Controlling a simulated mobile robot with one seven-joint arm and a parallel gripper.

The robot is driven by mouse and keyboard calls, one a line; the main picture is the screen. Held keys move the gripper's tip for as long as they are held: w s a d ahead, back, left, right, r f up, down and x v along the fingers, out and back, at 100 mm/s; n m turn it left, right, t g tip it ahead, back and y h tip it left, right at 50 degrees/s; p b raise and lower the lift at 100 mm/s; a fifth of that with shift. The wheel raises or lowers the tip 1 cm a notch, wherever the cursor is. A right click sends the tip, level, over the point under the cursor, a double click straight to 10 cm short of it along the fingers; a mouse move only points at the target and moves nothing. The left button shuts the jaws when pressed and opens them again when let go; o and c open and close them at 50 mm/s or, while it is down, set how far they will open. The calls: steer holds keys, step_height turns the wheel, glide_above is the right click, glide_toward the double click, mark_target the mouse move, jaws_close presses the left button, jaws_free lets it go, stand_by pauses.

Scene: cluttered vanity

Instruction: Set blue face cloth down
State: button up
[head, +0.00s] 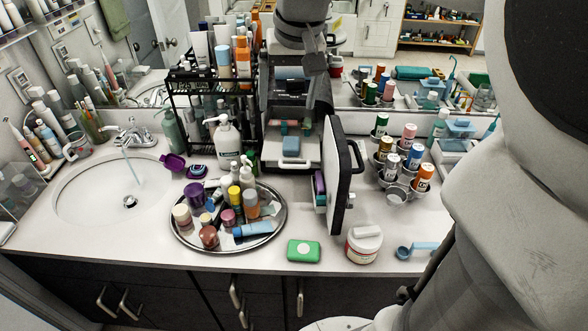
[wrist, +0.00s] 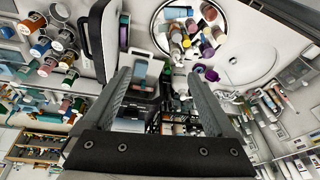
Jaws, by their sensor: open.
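A small light-blue folded piece, seemingly the blue face cloth (head: 291,146), lies at the front of the open black-and-white cabinet (head: 273,100). It also shows in the wrist view (wrist: 141,70), beyond and between my fingers. My gripper (wrist: 158,74) is open, with nothing held between its fingers. In the head view my gripper (head: 317,70) is at the top of the cabinet, above the cloth and apart from it. The fingertips are hard to make out there.
The cabinet's open door (head: 338,180) juts forward on the right. A round tray (head: 277,232) of bottles stands left of it, by the sink (head: 85,190). A black rack (head: 180,100) stands left.

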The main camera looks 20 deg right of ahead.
steer(key=s+a+f+n+t, duration=0.1)
steer(key=s+a+f, duration=0.1)
steer(key=s, duration=0.6)
steer(key=s+a+f+n+t, duration=0.1)
steer(key=s+f, duration=0.2)
steer(key=s, duration=0.6)
steer(key=shift+a+f, duration=0.15)
steer(key=shift+a, duration=0.2)
